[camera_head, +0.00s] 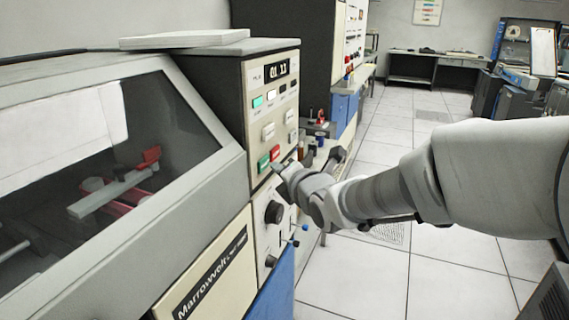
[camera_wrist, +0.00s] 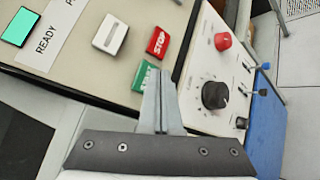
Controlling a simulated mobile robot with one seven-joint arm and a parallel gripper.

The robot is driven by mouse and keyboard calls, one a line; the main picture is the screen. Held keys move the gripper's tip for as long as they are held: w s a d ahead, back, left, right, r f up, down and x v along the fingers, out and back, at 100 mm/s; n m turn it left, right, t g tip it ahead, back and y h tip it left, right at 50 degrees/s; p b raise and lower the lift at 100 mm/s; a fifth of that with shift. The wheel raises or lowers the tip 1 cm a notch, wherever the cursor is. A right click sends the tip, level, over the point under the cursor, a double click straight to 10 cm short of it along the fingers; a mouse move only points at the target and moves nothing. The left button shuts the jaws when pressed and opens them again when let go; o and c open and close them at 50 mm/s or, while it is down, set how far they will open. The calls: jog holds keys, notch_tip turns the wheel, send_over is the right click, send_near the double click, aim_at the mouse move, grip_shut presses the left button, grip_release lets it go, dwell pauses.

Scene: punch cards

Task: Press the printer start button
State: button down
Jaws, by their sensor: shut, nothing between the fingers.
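The printer's control panel (camera_head: 262,126) faces right in the head view, with a display and several buttons. The green start button (camera_head: 263,163) is low on it, beside the red stop button (camera_head: 275,153). In the wrist view the green start button (camera_wrist: 143,74) is partly hidden behind my fingertips, and the red stop button (camera_wrist: 158,42) is just above it. My gripper (camera_head: 276,168) is shut and empty, its tips at the lower edge of the green button. The fingertips (camera_wrist: 152,72) overlap the button in the wrist view; I cannot tell whether they touch it.
A lower panel with a black knob (camera_wrist: 215,95) and a red knob (camera_wrist: 222,41) lies right of the buttons. The glass-covered printer body (camera_head: 225,165) is at left.

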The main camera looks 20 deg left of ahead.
jog(key=shift+d, duration=0.15)
jog(key=shift+s+d+p, duration=0.2)
jog(key=shift+d+p, duration=0.25)
jog(key=shift+d, duration=1.95)
jog(key=s+d+m+h, duration=0.3)
jog(key=d+m+h, duration=0.1)
jog(key=d+m, duration=0.5)
jog(key=s+d+m+h, duration=0.35)
jog(key=d+m, duration=0.35)
jog(key=d, duration=0.4)
jog(key=s+d+f+m+g+h, duration=0.1)
jog(key=s+d+m+g, duration=0.3)
jog(key=s+m, duration=0.45)
jog(key=s+d+f+m+g+h, duration=0.2)
jog(key=s+d+m, duration=0.4)
jog(key=s+m, duration=0.3)
notch_tip(320, 180, up, 13)
jog(key=s+p, duration=0.1)
jog(key=p, duration=1.2)
jog(key=shift+s+a+n, duration=0.2)
jog(key=shift+n, duration=0.25)
